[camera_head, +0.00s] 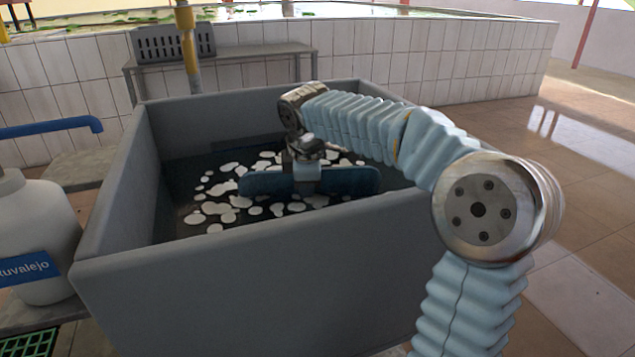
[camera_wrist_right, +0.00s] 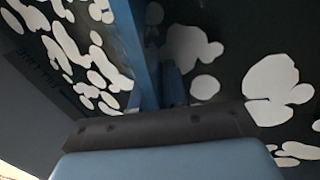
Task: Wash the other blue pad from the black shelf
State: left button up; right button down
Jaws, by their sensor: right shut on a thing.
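A long blue pad (camera_head: 345,181) is in the grey tub, low among white foam patches on dark liquid. My right gripper (camera_head: 306,178) is shut on the middle of the pad, with the pad's ends reaching out on both sides. In the right wrist view the pad (camera_wrist_right: 138,45) shows edge-on as a blue strip running away from the gripper (camera_wrist_right: 170,85). The pad's lower edge seems at the liquid, but I cannot tell how deep it is. My left gripper is not in view.
The grey tub (camera_head: 240,270) has thick walls around the pad. Behind it a grey bench (camera_head: 285,51) bears a dark crate (camera_head: 160,44) beside a yellow post (camera_head: 188,45). A white canister (camera_head: 40,225) and a blue pipe (camera_head: 50,129) stand left. Tiled floor is free at right.

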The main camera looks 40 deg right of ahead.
aim_at(336, 180)
jog(key=d, duration=0.2)
jog(key=s+d+p, duration=0.1)
jog(key=d, duration=0.1)
jog(key=s+d, duration=0.1)
jog(key=d, duration=0.1)
jog(key=shift+d, duration=0.3)
jog(key=shift+w+a+p, duration=0.1)
jog(key=shift+w+a, duration=0.25)
jog(key=shift+a, duration=0.75)
jog(key=shift+w+a+p, duration=0.15)
jog(key=shift+w+a, duration=0.2)
jog(key=shift+a, duration=0.8)
jog(key=shift+w+a+p, duration=0.1)
jog(key=shift+w+a, duration=0.25)
jog(key=shift+a, duration=0.75)
